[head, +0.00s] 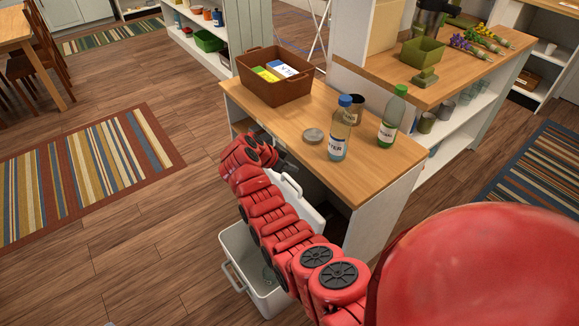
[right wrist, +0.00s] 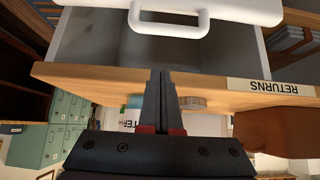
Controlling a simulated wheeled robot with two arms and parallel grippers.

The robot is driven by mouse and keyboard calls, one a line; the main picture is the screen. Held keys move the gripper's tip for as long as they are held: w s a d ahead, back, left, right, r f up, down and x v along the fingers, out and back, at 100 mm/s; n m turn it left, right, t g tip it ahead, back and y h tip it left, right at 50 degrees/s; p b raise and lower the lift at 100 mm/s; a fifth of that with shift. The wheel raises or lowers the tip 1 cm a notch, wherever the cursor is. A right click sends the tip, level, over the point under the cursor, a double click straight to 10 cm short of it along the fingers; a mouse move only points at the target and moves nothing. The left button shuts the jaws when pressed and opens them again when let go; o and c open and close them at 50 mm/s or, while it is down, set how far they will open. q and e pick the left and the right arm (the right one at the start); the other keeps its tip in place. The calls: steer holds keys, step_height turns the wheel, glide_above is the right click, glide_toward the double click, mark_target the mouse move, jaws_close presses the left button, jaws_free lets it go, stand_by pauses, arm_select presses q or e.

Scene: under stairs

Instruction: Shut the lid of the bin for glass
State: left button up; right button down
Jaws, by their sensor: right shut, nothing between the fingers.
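The lid's handle (right wrist: 170,25) also shows at the top of the right wrist view. My right gripper (head: 284,162) is at the counter edge, near the lid's handle, and partly hidden by my red arm. In the right wrist view its fingers (right wrist: 161,75) are shut and empty, apart from the handle. My arm hides part of the bin. The left gripper is out of view.
The counter (head: 372,170) bears a brown crate (head: 275,77), a water bottle (head: 341,130), a green-capped bottle (head: 391,118), a dark cup and a small round tin (head: 313,135). A RETURNS label (right wrist: 270,86) is on a wooden edge.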

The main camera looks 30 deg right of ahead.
steer(key=f, duration=0.3)
steer(key=d+f+p, duration=0.1)
steer(key=f, duration=0.2)
steer(key=shift+d, duration=0.2)
steer(key=shift+f, duration=0.15)
stand_by(0.5)
